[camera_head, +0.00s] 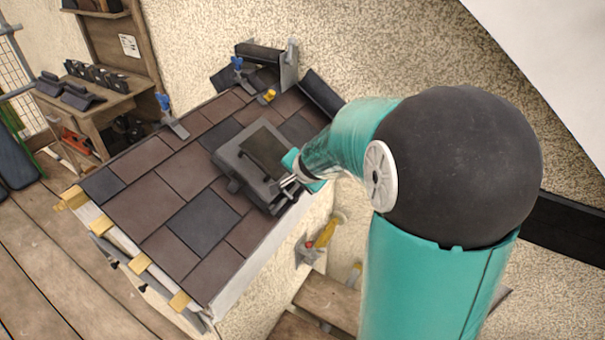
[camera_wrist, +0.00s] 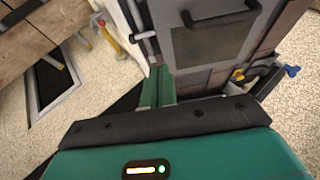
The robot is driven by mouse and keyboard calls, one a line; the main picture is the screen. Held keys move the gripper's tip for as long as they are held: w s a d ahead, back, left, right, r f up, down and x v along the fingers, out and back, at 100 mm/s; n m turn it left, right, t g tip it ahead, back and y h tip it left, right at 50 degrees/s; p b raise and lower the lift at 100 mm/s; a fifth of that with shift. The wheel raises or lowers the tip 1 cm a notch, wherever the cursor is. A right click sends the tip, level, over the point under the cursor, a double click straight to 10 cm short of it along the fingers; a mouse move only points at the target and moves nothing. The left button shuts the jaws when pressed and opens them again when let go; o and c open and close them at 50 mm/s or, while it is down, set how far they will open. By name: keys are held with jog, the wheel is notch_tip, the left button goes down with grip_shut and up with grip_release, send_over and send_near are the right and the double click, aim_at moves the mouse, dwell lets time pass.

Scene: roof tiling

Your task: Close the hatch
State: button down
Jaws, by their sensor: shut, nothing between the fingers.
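The hatch (camera_head: 232,157) is a grey framed panel with a dark pane, set in the tiled roof. Its lid lies flat or nearly flat on its frame; I cannot tell whether it is fully down. In the wrist view the hatch (camera_wrist: 182,52) shows its grey lid, pane and a dark bar handle (camera_wrist: 222,17). My gripper (camera_head: 287,182) is at the lower right edge of the hatch, and my arm hides part of that side. In the wrist view my gripper (camera_wrist: 157,80) has its green fingers together and empty, beside the hatch's edge; contact is unclear.
Brown and dark tiles (camera_head: 160,200) surround the hatch. Blue-handled clamps (camera_head: 172,118) stand on the roof's upper edge. A yellow-handled tool (camera_head: 326,232) hangs on the wall below. A wooden bench (camera_head: 90,105) is at the back left.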

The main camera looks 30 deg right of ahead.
jog(key=shift+w+a+f+m+t+h, duration=0.2)
jog(key=shift+w+a+f+h, duration=0.25)
jog(key=shift+a+f, duration=0.8)
jog(key=shift+w+a+f+m+t+h, duration=0.25)
jog(key=shift+a+f+h, duration=0.35)
jog(key=shift+a+f, duration=0.65)
jog(key=shift+w+a+f+m+t+h, duration=0.15)
jog(key=shift+w+a+f+h, duration=0.55)
jog(key=shift+f, duration=0.9)
jog(key=shift+s+a, duration=0.15)
jog(key=shift+s, duration=0.15)
